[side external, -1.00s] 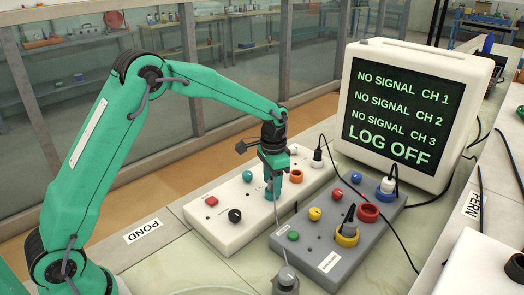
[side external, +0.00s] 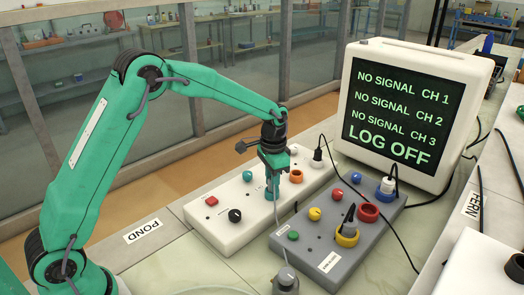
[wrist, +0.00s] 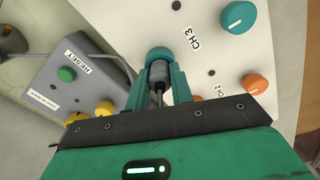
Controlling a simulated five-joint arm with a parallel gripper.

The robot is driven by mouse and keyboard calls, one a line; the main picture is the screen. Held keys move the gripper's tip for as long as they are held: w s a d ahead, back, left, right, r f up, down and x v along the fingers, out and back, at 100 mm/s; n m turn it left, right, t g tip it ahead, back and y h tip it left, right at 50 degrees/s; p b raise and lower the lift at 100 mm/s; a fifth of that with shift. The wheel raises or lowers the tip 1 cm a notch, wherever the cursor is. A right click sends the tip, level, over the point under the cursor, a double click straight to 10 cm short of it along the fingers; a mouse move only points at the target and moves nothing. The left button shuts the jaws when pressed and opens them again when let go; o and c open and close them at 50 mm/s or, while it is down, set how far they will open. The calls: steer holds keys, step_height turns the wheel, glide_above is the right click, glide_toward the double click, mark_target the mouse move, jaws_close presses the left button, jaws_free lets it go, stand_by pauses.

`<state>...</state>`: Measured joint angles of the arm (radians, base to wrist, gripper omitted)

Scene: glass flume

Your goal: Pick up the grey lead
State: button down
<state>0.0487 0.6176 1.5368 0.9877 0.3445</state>
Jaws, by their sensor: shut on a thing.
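My gripper (side external: 272,192) points down over the white panel (side external: 225,237). In the wrist view its teal fingers (wrist: 158,88) are shut on the grey plug of the grey lead (wrist: 157,73). The plug is upright at a teal socket ring (wrist: 160,53) beside the "CH 3" label. I cannot tell how deep it sits in the ring. In the side view the fingers hide the plug. The lead's thin grey cable (side external: 279,228) hangs from the gripper and runs to a grey round fitting (side external: 286,280) at the front.
A black plug (side external: 317,157) stands at the white panel's far end. The monitor (side external: 405,108) reads "NO SIGNAL" for three channels.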

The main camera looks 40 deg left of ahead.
steer(key=shift+r, duration=0.45)
step_height(320, 180, up, 3)
steer(key=shift+r, duration=0.1)
steer(key=s+d+r, duration=0.6)
steer(key=d+r, duration=0.1)
steer(key=d, duration=0.2)
steer(key=shift+s+d, duration=0.25)
steer(key=shift+d, duration=0.15)
